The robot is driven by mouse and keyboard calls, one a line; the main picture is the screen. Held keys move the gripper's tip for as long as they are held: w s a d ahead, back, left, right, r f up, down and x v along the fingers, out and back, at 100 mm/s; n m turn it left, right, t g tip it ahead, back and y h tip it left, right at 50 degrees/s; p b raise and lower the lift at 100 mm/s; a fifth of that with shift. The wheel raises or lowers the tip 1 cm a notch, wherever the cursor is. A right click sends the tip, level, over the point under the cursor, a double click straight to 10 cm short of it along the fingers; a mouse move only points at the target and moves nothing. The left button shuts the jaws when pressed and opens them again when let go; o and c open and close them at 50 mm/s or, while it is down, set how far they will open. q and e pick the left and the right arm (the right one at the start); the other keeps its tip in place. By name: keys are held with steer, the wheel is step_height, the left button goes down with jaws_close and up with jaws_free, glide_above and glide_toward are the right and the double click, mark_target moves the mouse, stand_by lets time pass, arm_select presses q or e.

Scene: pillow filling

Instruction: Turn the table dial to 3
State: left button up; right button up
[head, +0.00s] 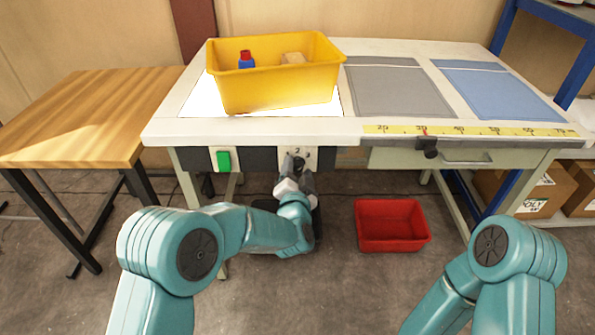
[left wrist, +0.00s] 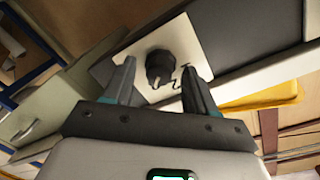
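The table dial is a dark round knob (left wrist: 160,67) on a pale plate (left wrist: 118,72) on the table's front. In the head view the plate (head: 285,152) shows a "2" at the top and a partly hidden mark to its right. My left gripper (head: 297,172) is at the dial and covers much of it. In the left wrist view its two fingers (left wrist: 158,74) are spread open, one on each side of the knob, with gaps visible. I cannot tell how far they reach along it, nor which number the dial points to. My right gripper is out of view; only its arm shows.
A green switch (head: 223,159) is left of the dial. A yellow bin (head: 275,90) with several items stands on the lit panel above. A red bin (head: 392,225) is on the floor.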

arm_select(q)
steer(key=s+p, duration=0.1)
steer(key=s, duration=1.5)
steer(key=shift+s+a+r, duration=0.2)
steer(key=shift+a+r, duration=0.15)
steer(key=shift+r, duration=0.1)
steer(key=w+a+f+n+g+y, duration=0.2)
steer(key=a+f+y, duration=0.2)
steer(key=a+f, duration=0.55)
steer(key=s+a+f+n+g+h, duration=0.2)
steer(key=s+a+f+g, duration=0.15)
steer(key=s+f, duration=0.35)
steer(key=s+a+f+n+g+h, duration=0.25)
steer(key=s+f+g, duration=0.3)
steer(key=f, duration=0.45)
steer(key=s+d+f+n+g+h, duration=0.1)
steer(key=s+d+n+g, duration=0.15)
steer(key=s, duration=0.35)
steer(key=s+d+f+n+g+h, duration=0.1)
steer(key=s+d+n+g+h, duration=0.1)
steer(key=s+g, duration=0.35)
step_height(320, 180, up, 18)
steer(key=t+p, duration=0.2)
steer(key=p, duration=1.6)
steer(key=shift+s, duration=0.4)
